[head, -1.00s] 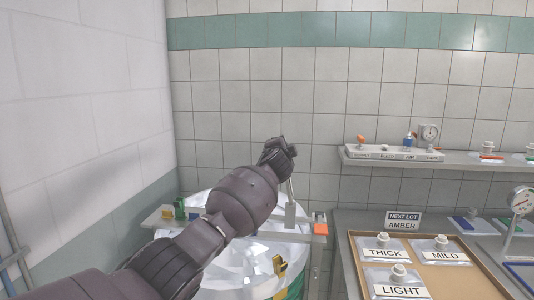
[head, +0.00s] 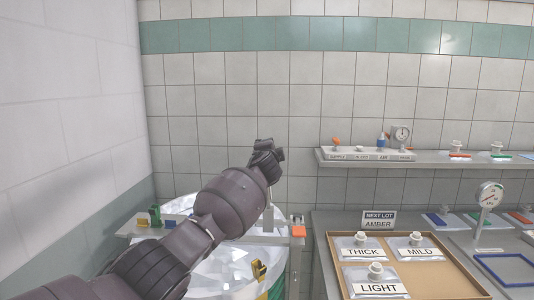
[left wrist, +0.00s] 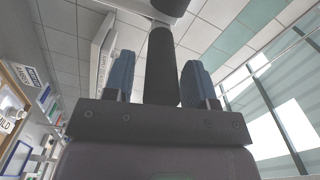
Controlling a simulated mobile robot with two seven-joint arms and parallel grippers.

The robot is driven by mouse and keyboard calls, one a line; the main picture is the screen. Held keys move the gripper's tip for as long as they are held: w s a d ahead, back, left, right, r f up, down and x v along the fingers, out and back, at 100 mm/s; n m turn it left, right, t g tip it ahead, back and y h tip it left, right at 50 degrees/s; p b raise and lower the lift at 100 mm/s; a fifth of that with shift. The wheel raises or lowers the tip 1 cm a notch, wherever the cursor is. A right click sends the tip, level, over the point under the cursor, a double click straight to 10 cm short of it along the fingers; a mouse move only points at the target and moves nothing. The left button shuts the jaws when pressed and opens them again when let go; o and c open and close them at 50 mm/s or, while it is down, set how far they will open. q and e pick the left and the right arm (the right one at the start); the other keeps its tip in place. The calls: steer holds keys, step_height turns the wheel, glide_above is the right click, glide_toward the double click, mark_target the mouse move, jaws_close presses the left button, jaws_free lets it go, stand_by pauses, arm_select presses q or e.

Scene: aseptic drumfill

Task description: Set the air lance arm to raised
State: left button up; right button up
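My left arm reaches over the drum (head: 217,272) with its clear liner. My left gripper (head: 266,152) is above the grey crossbar (head: 130,229). A pale upright piece (head: 268,217), perhaps part of the air lance arm, stands on the bar just below the gripper, which hides its top. In the left wrist view, two blue-padded fingers (left wrist: 158,85) are apart. A dark round bar (left wrist: 162,65) stands between them, close to the right finger, with a narrow gap at the left one. My right gripper is out of view.
At right, a tray (head: 430,273) holds labelled bags. A shelf (head: 470,159) carries a valve block (head: 367,154). A white wall (head: 65,100) is at left.

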arm_select(q)
steer(key=shift+a, duration=0.15)
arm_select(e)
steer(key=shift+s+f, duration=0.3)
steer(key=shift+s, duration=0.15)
arm_select(q)
steer(key=shift+s+f, duration=0.1)
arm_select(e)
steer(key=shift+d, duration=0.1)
